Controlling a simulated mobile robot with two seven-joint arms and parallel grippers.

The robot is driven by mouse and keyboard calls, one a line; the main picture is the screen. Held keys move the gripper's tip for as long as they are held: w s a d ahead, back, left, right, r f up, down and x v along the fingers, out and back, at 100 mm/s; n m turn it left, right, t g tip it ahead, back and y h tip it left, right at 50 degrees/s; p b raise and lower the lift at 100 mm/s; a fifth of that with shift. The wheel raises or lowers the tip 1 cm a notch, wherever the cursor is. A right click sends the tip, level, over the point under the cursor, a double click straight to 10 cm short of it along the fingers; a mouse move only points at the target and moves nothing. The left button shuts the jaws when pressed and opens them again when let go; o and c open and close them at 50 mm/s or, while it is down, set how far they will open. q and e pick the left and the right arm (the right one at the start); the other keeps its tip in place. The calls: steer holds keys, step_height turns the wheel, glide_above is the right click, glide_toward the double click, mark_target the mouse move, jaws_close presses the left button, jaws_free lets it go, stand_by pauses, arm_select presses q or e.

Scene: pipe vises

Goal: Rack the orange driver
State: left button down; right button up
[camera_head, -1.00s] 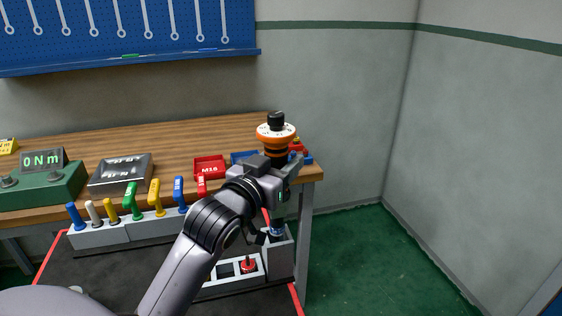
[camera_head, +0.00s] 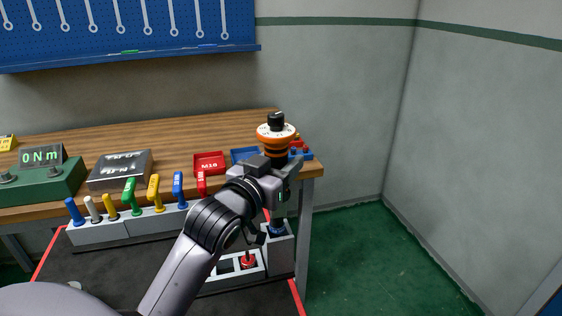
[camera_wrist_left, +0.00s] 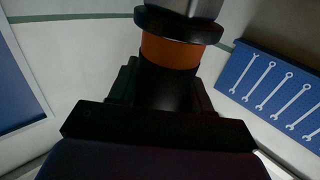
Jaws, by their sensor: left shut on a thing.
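The orange driver (camera_head: 276,136), with an orange collar and a black knob on top, stands roughly upright in my left gripper (camera_head: 279,172). The gripper is shut on its dark body below the collar. In the left wrist view the orange band (camera_wrist_left: 168,50) and black body fill the middle. Below the gripper, a dark piece with a blue ring (camera_head: 277,230) shows at the top of a grey holder (camera_head: 280,256). The gripper hides the stretch between, so I cannot tell how far the driver reaches into the holder. My right gripper is not in view.
A grey rack (camera_head: 102,232) with several coloured handles runs along the wooden bench (camera_head: 150,140). A lower tray holds a red piece (camera_head: 247,261). A red M10 bin (camera_head: 209,162) and a blue bin (camera_head: 244,155) sit close left of my gripper. Green floor is free at the right.

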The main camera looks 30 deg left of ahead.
arm_select(q)
steer(key=shift+f+b, duration=2.65)
steer(key=shift+f, duration=1.35)
stand_by(2.6)
steer(key=shift+f+b, duration=0.3)
steer(key=shift+f, duration=0.2)
stand_by(0.5)
